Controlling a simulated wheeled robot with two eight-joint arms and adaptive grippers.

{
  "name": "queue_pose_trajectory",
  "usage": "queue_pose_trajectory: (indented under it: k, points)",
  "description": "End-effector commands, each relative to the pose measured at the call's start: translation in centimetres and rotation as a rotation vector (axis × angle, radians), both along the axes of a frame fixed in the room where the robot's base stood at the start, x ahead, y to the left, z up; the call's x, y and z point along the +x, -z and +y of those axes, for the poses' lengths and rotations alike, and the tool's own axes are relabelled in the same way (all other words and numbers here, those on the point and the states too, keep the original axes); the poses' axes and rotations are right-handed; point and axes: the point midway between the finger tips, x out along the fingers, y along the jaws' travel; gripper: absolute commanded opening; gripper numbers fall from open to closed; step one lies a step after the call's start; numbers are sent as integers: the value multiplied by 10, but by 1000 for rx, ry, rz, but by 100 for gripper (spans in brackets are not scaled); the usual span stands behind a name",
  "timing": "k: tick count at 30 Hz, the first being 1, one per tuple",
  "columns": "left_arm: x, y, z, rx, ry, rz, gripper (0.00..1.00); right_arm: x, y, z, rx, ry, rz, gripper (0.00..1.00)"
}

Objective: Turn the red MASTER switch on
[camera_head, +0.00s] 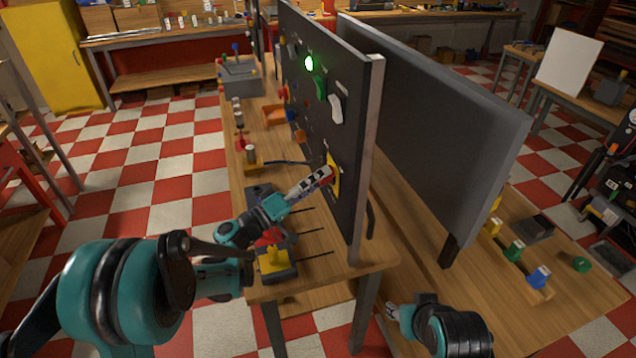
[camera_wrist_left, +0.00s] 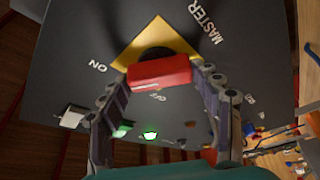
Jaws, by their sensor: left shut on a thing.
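The red MASTER switch handle (camera_wrist_left: 160,72) sits on a yellow plate (camera_wrist_left: 136,46) on the dark upright panel (camera_head: 346,75). In the left wrist view its lettering reads MASTER, ON and OFF. The red bar lies crosswise between the fingers, with ON to its left and OFF below it. My left gripper (camera_head: 322,180) is at the panel, shut on the handle; in the head view it hides most of the handle, and the yellow plate (camera_head: 335,178) shows beside it. My right gripper (camera_head: 392,312) is low near the right bench, away from the switch; its jaws are too small to read.
A green lamp (camera_head: 309,63) glows on the panel above a green rocker (camera_head: 320,88) and a white rocker (camera_head: 336,108). A second grey panel (camera_head: 435,110) stands to the right. Black prongs and a yellow block (camera_head: 272,262) lie below my left gripper.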

Motion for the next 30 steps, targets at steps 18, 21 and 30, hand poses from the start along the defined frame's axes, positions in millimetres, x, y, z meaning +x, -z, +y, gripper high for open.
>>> queue_pose_trajectory:
  k: [18, 21, 30]
  points:
    - [0, 3, -1, 76, 3, -214, 35, 0, 2, 0, 0, 0, 0, 40]
    - [0, 3, -1, 77, 3, -217, 35, 0, 2, 0, 0, 0, 0, 40]
    - [0, 3, -1, 78, 2, -216, 69, 0, 2, 0, 0, 0, 0, 40]
